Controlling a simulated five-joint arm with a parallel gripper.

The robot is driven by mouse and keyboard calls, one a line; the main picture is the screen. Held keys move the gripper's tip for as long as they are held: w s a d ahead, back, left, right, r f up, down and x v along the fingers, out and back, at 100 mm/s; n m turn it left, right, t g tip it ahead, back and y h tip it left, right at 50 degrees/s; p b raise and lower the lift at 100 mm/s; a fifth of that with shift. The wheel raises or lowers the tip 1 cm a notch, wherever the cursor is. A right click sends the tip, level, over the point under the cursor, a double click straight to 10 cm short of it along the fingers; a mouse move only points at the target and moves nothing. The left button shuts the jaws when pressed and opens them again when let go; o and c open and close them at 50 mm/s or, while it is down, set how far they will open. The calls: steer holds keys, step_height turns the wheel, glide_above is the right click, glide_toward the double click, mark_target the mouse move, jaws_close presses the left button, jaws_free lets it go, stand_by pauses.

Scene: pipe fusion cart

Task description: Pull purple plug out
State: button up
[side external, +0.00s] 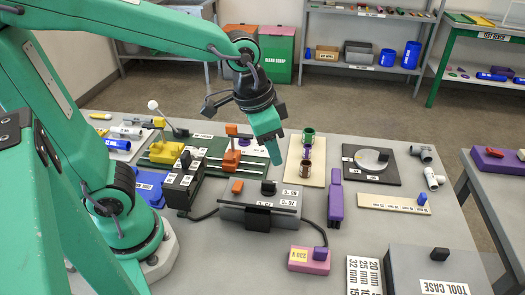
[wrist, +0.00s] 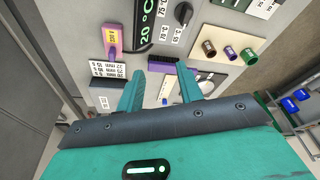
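The purple plug (side external: 320,253) sits on top of a pink socket block (side external: 308,262) with a yellow "230 V" label, at the front centre of the cart. A dark cable runs from it toward the grey heater unit. My gripper (side external: 272,158) is up over the rear middle of the cart, well behind and above the plug, pointing down. In the wrist view my gripper (wrist: 158,78) has its two teal fingers wide apart with nothing between them.
The grey heater unit (side external: 260,203) stands behind the socket block. A grey tool case (side external: 432,268) and a white size chart (side external: 364,275) are to the right of the block. Clamps and pipe pieces fill the cart's rear.

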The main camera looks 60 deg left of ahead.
steer(key=w+d+f+m+g, duration=0.1)
steer(key=w+d+f+m, duration=0.1)
steer(key=d+f, duration=0.35)
steer(key=m+g, duration=0.2)
steer(key=m, duration=0.1)
glide_above(321, 250)
steer(key=a, duration=0.1)
steer(key=shift+y, duration=0.3)
step_height(321, 250, down, 4)
steer(key=shift+w+f, duration=0.15)
steer(key=shift+f, duration=0.05)
steer(key=shift+d+f, duration=0.45)
steer(key=shift+d, duration=0.05)
steer(key=shift+f, duration=3.9)
jaws_close()
